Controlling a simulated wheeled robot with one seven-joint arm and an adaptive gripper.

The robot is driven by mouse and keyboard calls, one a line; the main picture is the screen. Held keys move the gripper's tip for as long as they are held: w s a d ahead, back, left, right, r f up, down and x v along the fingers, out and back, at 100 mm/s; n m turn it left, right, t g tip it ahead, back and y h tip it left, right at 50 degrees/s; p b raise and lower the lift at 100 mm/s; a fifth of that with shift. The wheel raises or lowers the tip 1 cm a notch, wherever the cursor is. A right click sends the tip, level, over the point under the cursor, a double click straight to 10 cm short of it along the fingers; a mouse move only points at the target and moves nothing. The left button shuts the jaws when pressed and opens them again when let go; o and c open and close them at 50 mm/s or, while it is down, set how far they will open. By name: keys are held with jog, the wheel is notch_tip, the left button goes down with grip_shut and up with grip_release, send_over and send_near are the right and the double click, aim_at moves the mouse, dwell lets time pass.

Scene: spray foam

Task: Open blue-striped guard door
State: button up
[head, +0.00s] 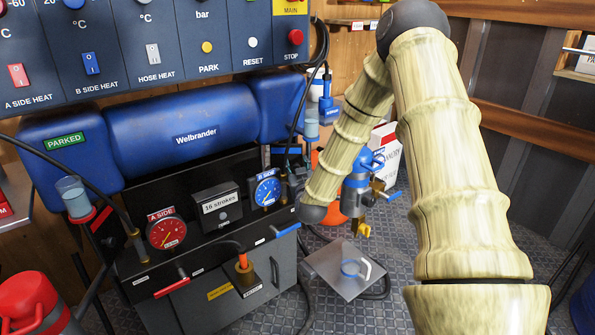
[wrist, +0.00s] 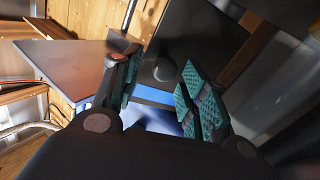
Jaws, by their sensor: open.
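In the wrist view, my gripper (wrist: 160,76) is open, its two green-padded fingers spread apart. Between and beyond them is a dark panel with a round black knob (wrist: 165,68). A blue stripe (wrist: 154,95) crosses below the knob; this looks like the blue-striped guard door, seen only in part. I cannot tell whether a finger touches the knob or panel. My gripper cannot be made out clearly there, and the door is not clearly visible.
The red A SIDE gauge (head: 167,231) and a strokes counter (head: 217,204) sit on the machine's front. A blue Welbrander tank (head: 180,133) is above them. Hoses run across the floor.

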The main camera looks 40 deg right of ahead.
notch_tip(320, 180, up, 9)
dwell(0.5)
jog(key=shift+f, duration=0.1)
